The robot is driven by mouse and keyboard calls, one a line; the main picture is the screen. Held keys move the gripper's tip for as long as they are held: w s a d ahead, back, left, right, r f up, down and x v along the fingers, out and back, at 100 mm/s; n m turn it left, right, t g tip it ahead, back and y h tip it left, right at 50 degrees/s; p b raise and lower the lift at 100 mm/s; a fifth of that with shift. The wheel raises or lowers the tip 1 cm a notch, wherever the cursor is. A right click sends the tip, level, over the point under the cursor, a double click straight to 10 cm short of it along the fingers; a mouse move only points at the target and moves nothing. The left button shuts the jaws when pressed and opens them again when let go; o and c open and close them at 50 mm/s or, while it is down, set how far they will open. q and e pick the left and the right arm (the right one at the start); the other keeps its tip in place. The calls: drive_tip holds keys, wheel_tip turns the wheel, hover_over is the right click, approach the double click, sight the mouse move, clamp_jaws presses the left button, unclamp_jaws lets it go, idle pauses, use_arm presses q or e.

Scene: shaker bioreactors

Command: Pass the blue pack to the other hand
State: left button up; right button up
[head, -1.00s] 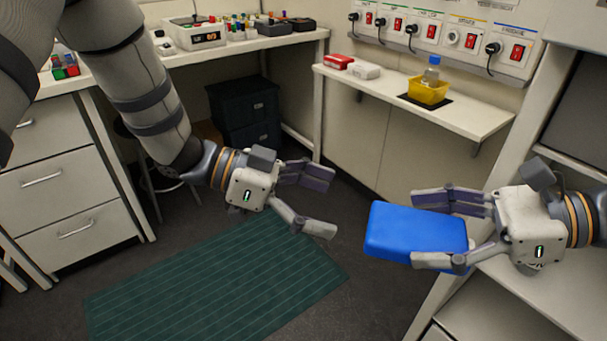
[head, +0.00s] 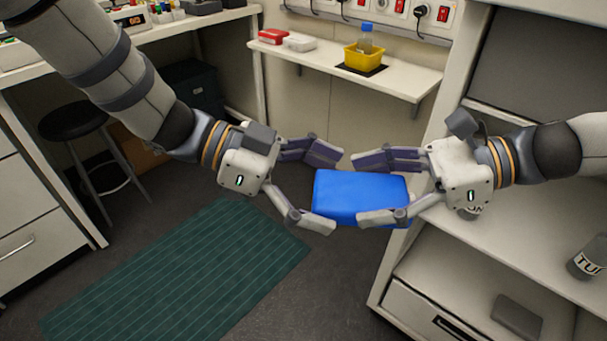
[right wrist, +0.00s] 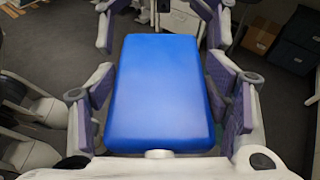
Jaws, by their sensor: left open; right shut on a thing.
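The blue pack (head: 360,196) is held in the air in the middle of the head view. My right gripper (head: 382,188) is shut on its right part, with one finger on the near side and one on the far side. My left gripper (head: 320,190) is open, its fingertips reaching to the left end of the pack. In the right wrist view the blue pack (right wrist: 160,90) lies between the right fingers, and the left gripper's fingers show at its far end. Whether the left fingers touch the pack, I cannot tell.
A wall shelf (head: 415,84) holds a yellow container (head: 364,58) with a bottle, and red and white boxes. An open shelf unit (head: 470,255) stands at the right. A black stool (head: 72,120) is at the left. A green mat (head: 190,270) lies on the floor.

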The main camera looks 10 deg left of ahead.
use_arm(q)
drive_tip(key=c, duration=1.5)
use_arm(e)
drive_tip(key=shift+r, duration=0.1)
use_arm(q)
drive_tip(key=shift+o, duration=0.2)
use_arm(e)
drive_tip(key=o, duration=1.5)
drive_tip(key=shift+c, duration=0.2)
